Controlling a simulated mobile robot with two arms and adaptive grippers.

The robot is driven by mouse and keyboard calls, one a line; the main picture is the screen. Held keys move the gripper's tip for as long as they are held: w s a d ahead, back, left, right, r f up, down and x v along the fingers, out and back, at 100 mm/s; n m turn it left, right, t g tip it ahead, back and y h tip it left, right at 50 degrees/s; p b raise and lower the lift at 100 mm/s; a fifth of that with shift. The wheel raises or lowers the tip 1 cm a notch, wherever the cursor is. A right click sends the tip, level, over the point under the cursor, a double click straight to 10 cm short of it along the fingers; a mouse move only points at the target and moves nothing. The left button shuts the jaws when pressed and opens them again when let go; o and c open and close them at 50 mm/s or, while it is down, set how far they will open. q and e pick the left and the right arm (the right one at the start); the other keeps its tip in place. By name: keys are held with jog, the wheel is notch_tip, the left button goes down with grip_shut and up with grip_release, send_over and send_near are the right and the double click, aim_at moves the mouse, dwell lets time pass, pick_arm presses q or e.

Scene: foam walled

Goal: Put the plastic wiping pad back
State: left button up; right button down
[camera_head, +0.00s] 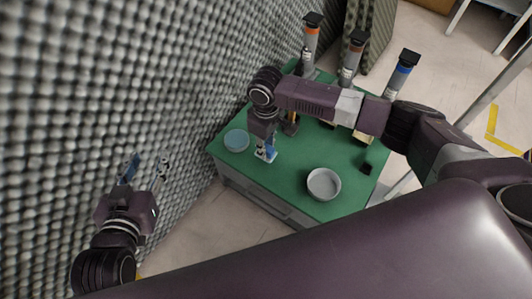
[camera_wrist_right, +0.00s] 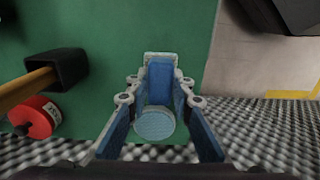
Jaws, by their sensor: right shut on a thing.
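My right gripper (camera_head: 265,154) reaches down over the left part of the green table. In the right wrist view its blue-padded fingers (camera_wrist_right: 158,105) close around something; I take this to be the plastic wiping pad, but its outline does not stand out from the fingers. A round, light blue dish-like thing (camera_head: 236,140) lies near the table's wall-side edge, left of the right gripper. It also shows between the fingers in the right wrist view (camera_wrist_right: 155,124). My left gripper (camera_head: 146,172) is open and empty, beside the foam wall, off the table.
The green table (camera_head: 290,190) stands against the bumpy foam wall (camera_head: 120,70). A pale round bowl (camera_head: 323,184) is at its near side. Several upright dispensers (camera_head: 400,72) stand at the back. A red can (camera_wrist_right: 34,117) and a black-headed tool (camera_wrist_right: 55,70) lie close to my right gripper.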

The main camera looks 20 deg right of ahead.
pick_arm(q)
notch_tip(320, 180, up, 4)
jog(key=w+d+t+b, duration=0.1)
jog(key=w+t, duration=0.1)
pick_arm(e)
notch_tip(320, 180, down, 3)
jog(key=shift+r, duration=0.2)
jog(key=shift+f+p, duration=0.3)
jog(key=shift+p, duration=0.3)
pick_arm(q)
jog(key=f, duration=0.1)
jog(key=s+f+g, duration=0.1)
jog(key=s+a+f+g, duration=0.1)
jog(key=f, duration=0.1)
pick_arm(e)
jog(key=shift+f, duration=0.1)
jog(key=shift+f, duration=0.15)
pick_arm(q)
jog(key=shift+f, duration=0.1)
pick_arm(e)
jog(key=c, duration=1.7)
grip_release()
